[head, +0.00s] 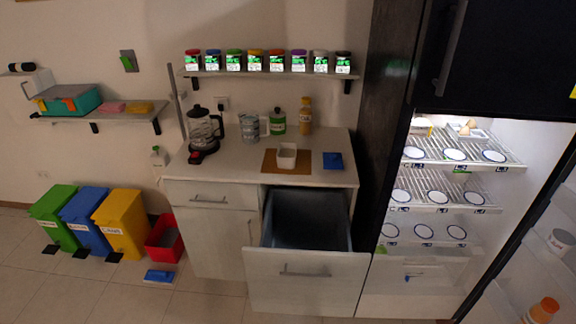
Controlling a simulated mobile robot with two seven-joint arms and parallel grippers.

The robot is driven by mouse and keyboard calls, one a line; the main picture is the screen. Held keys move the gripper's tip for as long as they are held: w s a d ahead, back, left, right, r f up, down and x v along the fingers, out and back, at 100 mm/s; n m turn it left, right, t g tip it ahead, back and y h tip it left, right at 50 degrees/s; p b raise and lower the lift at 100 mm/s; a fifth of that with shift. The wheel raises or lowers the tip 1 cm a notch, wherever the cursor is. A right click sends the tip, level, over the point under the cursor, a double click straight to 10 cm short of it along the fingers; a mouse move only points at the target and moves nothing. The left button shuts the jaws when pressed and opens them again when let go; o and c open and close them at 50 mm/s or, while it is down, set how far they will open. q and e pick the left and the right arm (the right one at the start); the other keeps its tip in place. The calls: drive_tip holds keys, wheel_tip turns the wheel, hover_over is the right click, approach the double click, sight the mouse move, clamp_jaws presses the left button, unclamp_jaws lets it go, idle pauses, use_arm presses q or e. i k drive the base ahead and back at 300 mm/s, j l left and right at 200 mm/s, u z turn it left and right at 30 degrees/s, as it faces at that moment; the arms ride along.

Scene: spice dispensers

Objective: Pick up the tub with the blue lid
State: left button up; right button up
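The tub with the blue lid (213,61) stands upright on the wall shelf (265,74), second from the left in a row of tubs. A tub with a red lid (193,61) stands on its left, and one with a green lid (233,61) on its right. Further right are tubs with yellow, orange, purple, white and black lids. The fronts carry bright green and white labels, too small to read. Neither of my grippers is in view.
A drawer (307,273) stands open toward me. An open fridge fills the right; coloured bins stand at left.

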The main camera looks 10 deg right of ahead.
sight(286, 153)
drive_tip(key=i+j, duration=0.45)
drive_tip(key=i, duration=0.15)
drive_tip(key=i+j, duration=0.9)
drive_tip(key=i, duration=0.25)
drive_tip(key=k+j+u, duration=0.05)
